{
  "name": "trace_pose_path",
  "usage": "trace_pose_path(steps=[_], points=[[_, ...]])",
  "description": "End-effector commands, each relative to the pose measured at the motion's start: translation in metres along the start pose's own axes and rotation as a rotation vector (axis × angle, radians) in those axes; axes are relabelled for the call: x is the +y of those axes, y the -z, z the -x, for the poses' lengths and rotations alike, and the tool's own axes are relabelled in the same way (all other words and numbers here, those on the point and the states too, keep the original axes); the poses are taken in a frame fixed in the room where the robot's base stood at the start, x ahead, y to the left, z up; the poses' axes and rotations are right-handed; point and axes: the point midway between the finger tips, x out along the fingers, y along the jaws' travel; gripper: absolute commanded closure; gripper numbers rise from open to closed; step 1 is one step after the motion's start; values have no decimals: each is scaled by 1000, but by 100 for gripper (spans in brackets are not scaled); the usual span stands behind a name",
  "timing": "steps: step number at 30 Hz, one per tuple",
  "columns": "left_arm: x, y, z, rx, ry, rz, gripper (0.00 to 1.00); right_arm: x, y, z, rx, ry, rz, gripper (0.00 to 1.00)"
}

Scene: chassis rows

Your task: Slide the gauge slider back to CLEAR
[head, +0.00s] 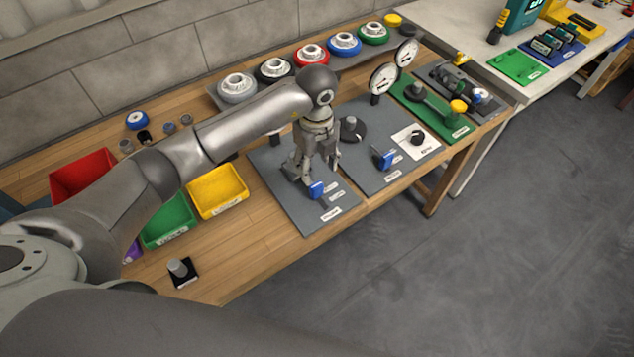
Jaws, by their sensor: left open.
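My left gripper (303,176) points down over a grey panel (340,198), its fingers open. A blue block-shaped knob (316,189) is just in front of the fingertips on this panel, with small white labels beside it. I cannot tell whether the fingers touch it, and the gripper and arm hide the panel's rear part. A second blue knob (383,159) stands on the grey panel to the right, also beside small labels. The lettering is too small to read, so I cannot tell which knob is the gauge slider or where CLEAR is. My right gripper is out of view.
Two round dial gauges (383,79) and a black dial (352,129) stand right of the gripper. Yellow (218,190), green (171,222) and red (83,174) bins lie left. Coloured wheels (344,43) line the back. The table's front edge runs close before the panels.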

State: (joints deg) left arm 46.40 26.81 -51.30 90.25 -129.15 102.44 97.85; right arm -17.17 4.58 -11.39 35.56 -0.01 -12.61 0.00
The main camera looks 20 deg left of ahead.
Motion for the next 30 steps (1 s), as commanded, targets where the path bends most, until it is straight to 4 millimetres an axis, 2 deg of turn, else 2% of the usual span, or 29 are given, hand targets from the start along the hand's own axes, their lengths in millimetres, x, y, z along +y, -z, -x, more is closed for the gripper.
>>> trace_pose_path(steps=[9,15,26,30], points=[[1,2,-59,5,-3,-2,48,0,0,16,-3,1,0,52],[0,2,-83,4,1,-3,48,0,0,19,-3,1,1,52],[0,2,-90,3,2,-5,48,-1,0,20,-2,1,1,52],[0,2,-90,3,2,-5,63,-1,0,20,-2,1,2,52]])
